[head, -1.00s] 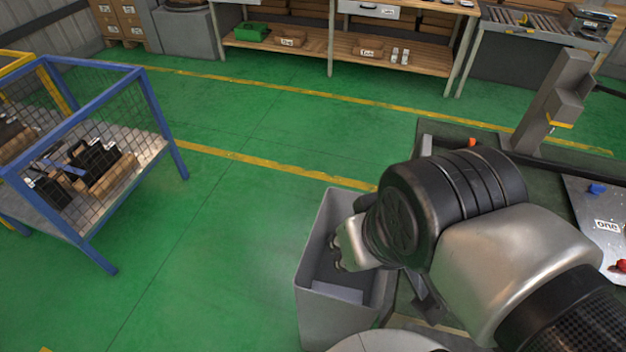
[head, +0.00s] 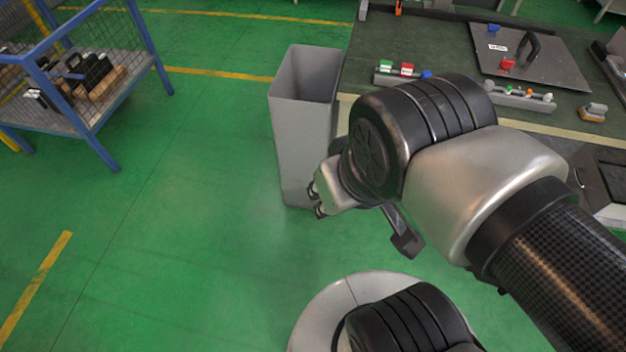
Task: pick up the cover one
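The cover is a flat grey plate (head: 545,72) with a black arched handle (head: 531,46) and a small white label. It lies on the dark workbench top at the upper right of the head view. The label's text is too small to read now; in the earlier frame a label on this plate reads "one". A red piece and a blue piece sit on the plate. A dark finger of my gripper (head: 405,240) shows below my wrist, over the floor in front of the bench, well apart from the cover. The rest of the gripper is hidden by my arm.
A tall grey open bin (head: 302,125) stands at the bench's left end, close to my wrist. Strips with coloured buttons (head: 400,72) (head: 520,96) and a small orange-brown block (head: 592,112) lie near the bench's front edge. A blue mesh cart (head: 95,135) stands left. Green floor between is clear.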

